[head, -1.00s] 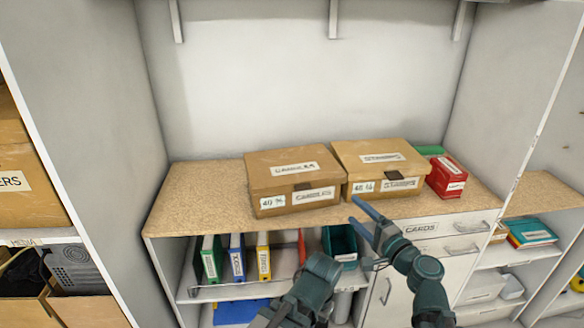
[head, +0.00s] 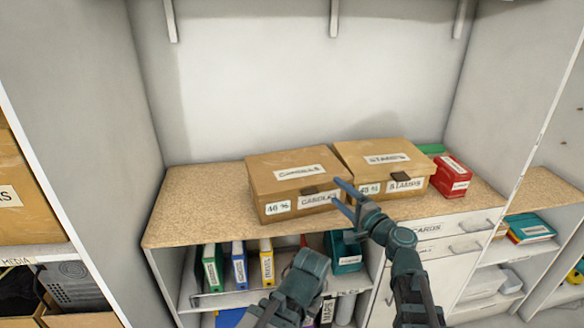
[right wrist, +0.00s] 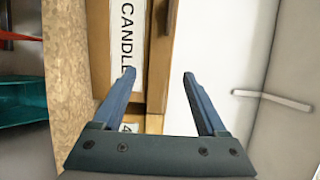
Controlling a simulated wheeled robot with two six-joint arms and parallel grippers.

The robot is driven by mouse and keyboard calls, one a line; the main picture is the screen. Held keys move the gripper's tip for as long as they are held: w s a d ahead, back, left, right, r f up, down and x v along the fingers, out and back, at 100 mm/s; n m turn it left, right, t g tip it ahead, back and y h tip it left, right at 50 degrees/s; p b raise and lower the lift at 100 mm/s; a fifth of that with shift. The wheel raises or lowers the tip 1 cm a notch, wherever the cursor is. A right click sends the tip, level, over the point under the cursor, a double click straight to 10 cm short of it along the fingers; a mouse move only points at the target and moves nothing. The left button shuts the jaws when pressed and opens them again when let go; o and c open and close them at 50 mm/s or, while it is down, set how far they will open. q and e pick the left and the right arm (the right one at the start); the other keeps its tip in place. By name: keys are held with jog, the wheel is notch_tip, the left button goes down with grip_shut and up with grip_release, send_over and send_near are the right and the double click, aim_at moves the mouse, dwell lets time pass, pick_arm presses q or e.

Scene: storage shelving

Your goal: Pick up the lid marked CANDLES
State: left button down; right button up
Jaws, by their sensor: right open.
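The lid marked CANDLES (head: 290,175) covers the left cardboard box (head: 268,209) on the worktop. Its label faces up and a dark tab (head: 310,190) hangs at its front edge. My right gripper (head: 338,193) is open and empty, at the front right corner of this box. In the right wrist view, my open right gripper (right wrist: 160,85) faces the box's front label (right wrist: 127,45), with the lid's edge (right wrist: 158,60) beside it. I cannot tell whether a finger touches the box. My left gripper's fingers are not visible.
A second box with a lid marked STAMPS (head: 385,158) stands close on the right. A red box (head: 450,177) is beyond it. The worktop (head: 195,205) is clear on the left. Binders (head: 238,266) and a teal bin (head: 347,257) sit on the shelf below.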

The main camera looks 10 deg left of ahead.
jog(key=x, duration=0.2)
jog(key=shift+w+a, duration=0.15)
jog(key=shift+a, duration=0.05)
jog(key=shift+d, duration=0.15)
jog(key=shift+c, duration=0.6)
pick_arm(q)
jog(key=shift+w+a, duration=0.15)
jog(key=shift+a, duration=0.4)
pick_arm(e)
grip_shut()
